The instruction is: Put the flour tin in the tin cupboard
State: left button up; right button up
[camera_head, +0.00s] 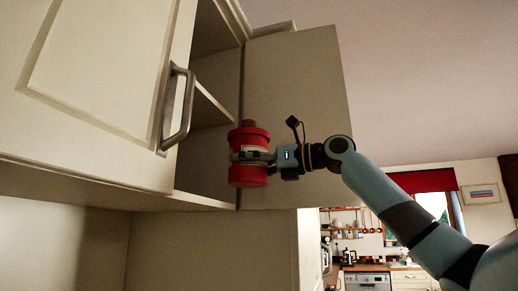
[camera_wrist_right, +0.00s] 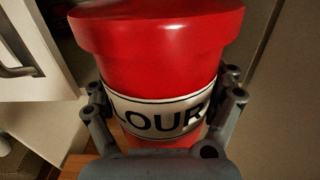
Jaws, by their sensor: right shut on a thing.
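The flour tin (camera_head: 248,178) is red with a white label band and a brown knob on its lid. My right gripper (camera_head: 262,156) is shut on it around the label and holds it upright in front of the cupboard's open right side. In the right wrist view the tin (camera_wrist_right: 155,60) fills the middle, its label reading "LOUR", with a finger of my right gripper (camera_wrist_right: 155,115) on each side. The tin cupboard (camera_head: 212,115) shows pale shelves. Its left door (camera_head: 100,75) covers the left part. My left gripper is not in view.
A metal door handle (camera_head: 178,110) stands out close to the left of the tin. A pale panel (camera_head: 295,115) is close behind and right of the tin. Open space under the cupboard shows a wall (camera_head: 60,245). A kitchen counter (camera_head: 370,267) is far off.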

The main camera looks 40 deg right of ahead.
jog(key=p+x, duration=0.2)
jog(key=x, duration=0.3)
jog(key=f+p+x, duration=0.1)
jog(key=p+x, duration=0.2)
jog(key=x, duration=0.3)
jog(key=p+x, duration=0.2)
jog(key=x, duration=0.4)
jog(key=shift+a+f, duration=0.1)
jog(key=shift+f, duration=0.15)
jog(key=shift+f, duration=0.55)
jog(key=o, duration=1.2)
jog(key=shift+c, duration=0.4)
jog(key=shift+s+f, duration=0.1)
jog(key=shift+s, duration=0.05)
